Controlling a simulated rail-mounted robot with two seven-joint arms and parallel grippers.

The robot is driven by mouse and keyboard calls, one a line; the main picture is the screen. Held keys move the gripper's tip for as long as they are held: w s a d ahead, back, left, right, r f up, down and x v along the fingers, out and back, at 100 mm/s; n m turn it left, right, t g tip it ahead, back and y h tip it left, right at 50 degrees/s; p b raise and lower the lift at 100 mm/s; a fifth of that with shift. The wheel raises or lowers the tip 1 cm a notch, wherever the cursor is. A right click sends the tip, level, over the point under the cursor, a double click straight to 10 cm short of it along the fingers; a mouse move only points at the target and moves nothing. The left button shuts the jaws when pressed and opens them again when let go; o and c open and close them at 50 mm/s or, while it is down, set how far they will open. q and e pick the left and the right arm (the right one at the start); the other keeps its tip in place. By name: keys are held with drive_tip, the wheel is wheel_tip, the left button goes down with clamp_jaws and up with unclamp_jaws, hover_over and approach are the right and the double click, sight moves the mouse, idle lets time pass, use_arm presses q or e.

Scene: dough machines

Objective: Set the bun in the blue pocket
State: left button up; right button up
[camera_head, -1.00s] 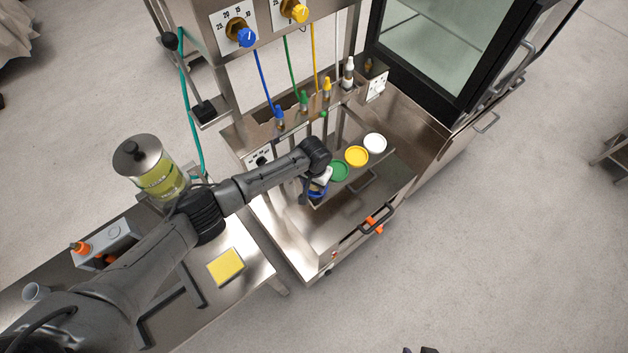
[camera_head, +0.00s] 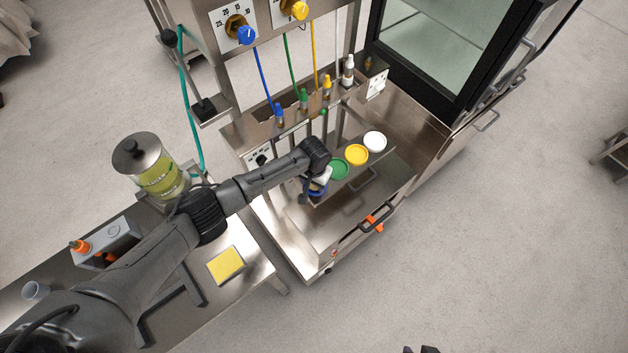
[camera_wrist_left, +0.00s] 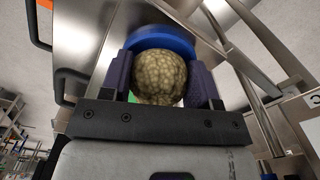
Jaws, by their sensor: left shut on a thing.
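The bun (camera_wrist_left: 158,76) is round, brownish and mottled. It sits between the two dark purple fingers of my left gripper (camera_wrist_left: 163,82), which is shut on it. The blue pocket (camera_wrist_left: 162,40) shows as a blue rim right behind the bun in the left wrist view. In the head view my left gripper (camera_head: 317,180) is at the near-left end of the row of coloured pockets, over the blue one, and mostly hides the bun. I cannot tell whether the bun touches the pocket's floor. Dark tips, probably of my right gripper (camera_head: 420,350), just show at the bottom edge.
The green pocket (camera_head: 339,169), yellow pocket (camera_head: 356,155) and white pocket (camera_head: 375,142) continue the row on the metal tray. Coloured nozzles (camera_head: 304,97) stand behind it. A lidded jar (camera_head: 158,171) and yellow square (camera_head: 226,265) are on the left bench. A glass-doored cabinet (camera_head: 445,45) stands behind.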

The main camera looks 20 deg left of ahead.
use_arm(q)
drive_tip(key=o, duration=1)
drive_tip(key=shift+r+p, duration=1.5)
drive_tip(key=shift+p, duration=0.15)
drive_tip(key=shift+r+p, duration=1.5)
drive_tip(key=shift+p, duration=0.1)
